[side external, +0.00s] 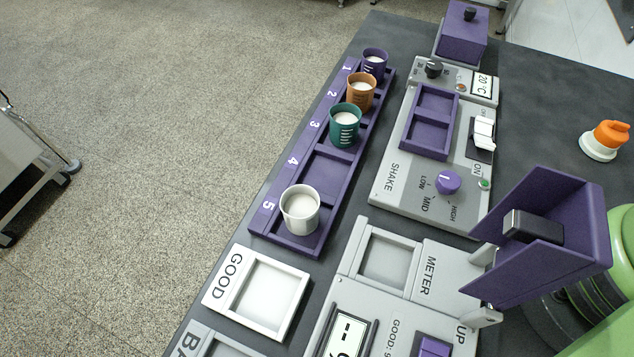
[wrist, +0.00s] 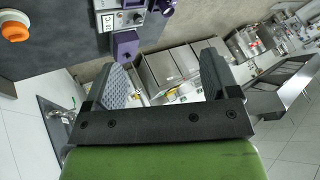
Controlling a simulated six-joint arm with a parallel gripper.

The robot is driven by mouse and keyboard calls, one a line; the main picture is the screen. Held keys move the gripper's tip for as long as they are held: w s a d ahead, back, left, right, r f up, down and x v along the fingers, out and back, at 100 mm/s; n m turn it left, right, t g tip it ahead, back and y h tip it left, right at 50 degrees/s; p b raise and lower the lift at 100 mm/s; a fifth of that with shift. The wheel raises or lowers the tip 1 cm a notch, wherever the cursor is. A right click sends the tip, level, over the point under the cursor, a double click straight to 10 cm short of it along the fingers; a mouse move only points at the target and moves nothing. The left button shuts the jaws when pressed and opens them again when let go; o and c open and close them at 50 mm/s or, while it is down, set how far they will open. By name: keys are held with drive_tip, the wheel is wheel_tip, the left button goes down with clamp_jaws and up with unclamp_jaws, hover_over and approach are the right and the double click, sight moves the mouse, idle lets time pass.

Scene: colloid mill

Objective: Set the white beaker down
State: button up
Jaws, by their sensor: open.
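The white beaker (side external: 300,209) stands upright in slot 5 of the purple rack (side external: 262,222), with pale contents showing inside its rim. The beaker is not in the wrist view.
Purple (side external: 374,64), orange (side external: 361,91) and green (side external: 345,124) beakers stand in slots 1, 2 and 3; slot 4 is empty. The GOOD tray (side external: 218,284) is empty. The shaker (side external: 400,180) and meter (side external: 425,275) stand right of the rack. An orange button (side external: 610,133) is farther right.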

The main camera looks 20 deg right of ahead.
drive_tip(key=a+f+m+g+y, duration=0.3)
drive_tip(key=a+g+y, duration=0.25)
drive_tip(key=a, duration=0.35)
drive_tip(key=a+f+m+g+y, duration=0.35)
drive_tip(key=a+g+y, duration=0.2)
drive_tip(key=a, duration=0.25)
drive_tip(key=w+a+f+m+t+y, duration=0.3)
drive_tip(key=w+a+f+m+t, duration=0.1)
drive_tip(key=w+f+m, duration=0.15)
drive_tip(key=m+t+h, duration=0.3)
drive_tip(key=m+t, duration=0.2)
drive_tip(key=m, duration=0.1)
approach(285, 206)
drive_tip(key=shift+w+a+f, duration=0.1)
drive_tip(key=shift+w+a, duration=0.05)
drive_tip(key=shift+a, duration=0.35)
drive_tip(key=shift+w+a, duration=0.15)
drive_tip(key=shift+a, duration=0.35)
drive_tip(key=shift+x, duration=2.9)
drive_tip(key=shift+d+f, duration=0.1)
drive_tip(key=shift+f, duration=0.05)
drive_tip(key=c, duration=1.1)
